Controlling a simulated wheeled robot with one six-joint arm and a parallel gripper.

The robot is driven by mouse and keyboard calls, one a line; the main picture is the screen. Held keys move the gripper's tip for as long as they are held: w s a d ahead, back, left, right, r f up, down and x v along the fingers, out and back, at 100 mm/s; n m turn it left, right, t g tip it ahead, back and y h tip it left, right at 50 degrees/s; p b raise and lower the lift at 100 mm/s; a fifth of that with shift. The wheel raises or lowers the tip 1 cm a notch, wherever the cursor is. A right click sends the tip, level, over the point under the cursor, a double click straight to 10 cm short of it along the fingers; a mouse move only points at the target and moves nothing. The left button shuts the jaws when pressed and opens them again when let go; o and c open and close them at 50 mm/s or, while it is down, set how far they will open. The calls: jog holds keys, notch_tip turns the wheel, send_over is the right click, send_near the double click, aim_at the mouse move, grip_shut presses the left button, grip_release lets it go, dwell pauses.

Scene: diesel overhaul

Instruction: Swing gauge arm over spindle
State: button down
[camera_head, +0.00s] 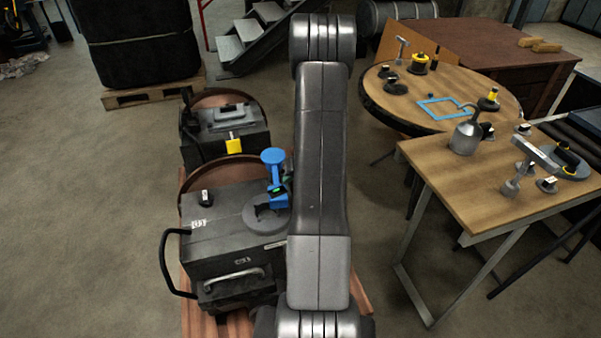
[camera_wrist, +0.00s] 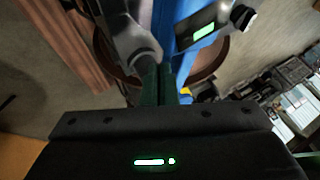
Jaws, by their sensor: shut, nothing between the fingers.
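A blue gauge arm (camera_head: 274,172) with a round blue top and a small green display stands at the right side of the front dark machine block (camera_head: 225,240). A grey notched disc (camera_head: 265,216) lies on the block beside it; I cannot tell for certain whether this is the spindle. In the wrist view, the blue part (camera_wrist: 182,45) with a lit green display rises just beyond my gripper (camera_wrist: 166,82). My gripper's dark fingers are shut with nothing between them, close to the blue part; contact is unclear. In the head view my arm hides the gripper.
A second machine block (camera_head: 225,135) with a yellow tag (camera_head: 233,146) stands behind the first. At right, a round table (camera_head: 455,75) and a wooden bench (camera_head: 450,175) hold several tools. Floor at left is clear.

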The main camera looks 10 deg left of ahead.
aim_at(275, 181)
jog(key=shift+s+a, duration=0.1)
jog(key=shift+a, duration=0.3)
jog(key=shift+f, duration=0.1)
jog(key=a+b, duration=0.1)
jog(key=b, duration=0.1)
jog(key=s+a+m+b, duration=0.1)
jog(key=b, duration=0.1)
jog(key=shift+s+a+f+m+t+h, duration=0.1)
jog(key=shift+a+f+m+t+h, duration=0.1)
jog(key=shift+a+m+t+h, duration=0.15)
jog(key=shift+s+a+r+b, duration=0.1)
jog(key=shift+a+r+b, duration=0.15)
jog(key=shift+b, duration=0.25)
